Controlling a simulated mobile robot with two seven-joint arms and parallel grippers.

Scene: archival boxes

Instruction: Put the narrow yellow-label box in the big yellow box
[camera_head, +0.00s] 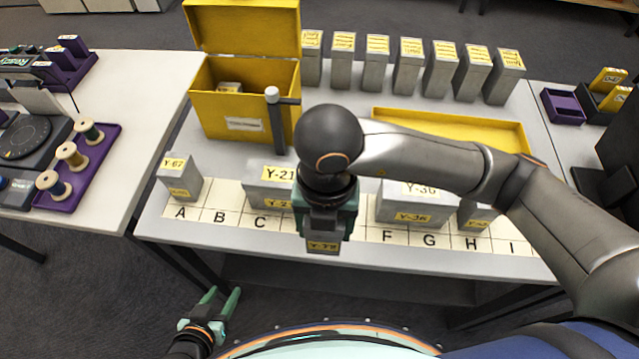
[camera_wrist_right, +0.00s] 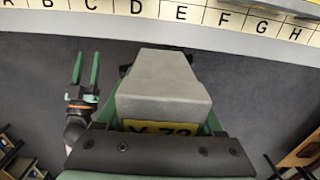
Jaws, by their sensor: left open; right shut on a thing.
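A narrow grey box with a yellow label, seemingly Y-72 (camera_head: 323,243), is held by my right gripper (camera_head: 325,228), beyond the table's front edge near columns D and E. The same box fills the middle of the right wrist view (camera_wrist_right: 165,85). The big yellow box (camera_head: 215,108) stands at the table's back left with its lid raised. A small grey box with a yellow label (camera_head: 229,87) shows inside it. My left gripper (camera_head: 222,298) is open and empty, low in front of the table; it also shows in the right wrist view (camera_wrist_right: 86,70).
Grey boxes Y-67 (camera_head: 180,178), Y-21 (camera_head: 262,180) and Y-36 (camera_head: 415,206) stand on the lettered strip (camera_head: 215,215), with another near H. Several tall boxes line the back. A shallow yellow tray (camera_head: 450,125) lies right. A dark post (camera_head: 276,125) stands before the yellow box.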

